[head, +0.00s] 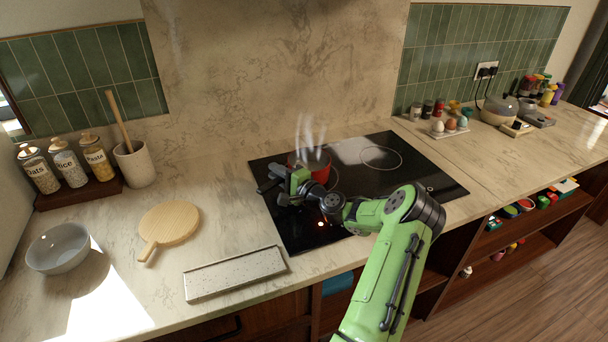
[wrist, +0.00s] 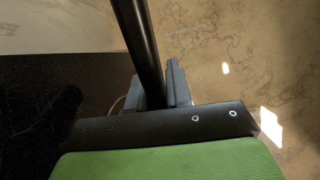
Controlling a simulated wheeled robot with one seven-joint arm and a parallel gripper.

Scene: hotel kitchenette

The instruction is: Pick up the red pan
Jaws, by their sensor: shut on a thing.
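The red pan (head: 318,164) sits on the left part of the black cooktop (head: 350,185), partly hidden behind my gripper and arm. White steam rises from it. My gripper (head: 276,188) is at the left side of the pan, over the cooktop's left edge. In the wrist view, a long black handle (wrist: 138,40) runs down between the grey fingers of my gripper (wrist: 162,88), which is shut on it. The pan's body does not show in the wrist view. I cannot tell whether the pan touches the cooktop.
A round wooden board (head: 170,224), a grey bowl (head: 58,247) and a speckled tray (head: 235,274) lie left of the cooktop. A utensil crock (head: 135,165) and labelled jars (head: 70,168) stand behind. An egg holder (head: 447,132) is right of it. A red light glows on the cooktop.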

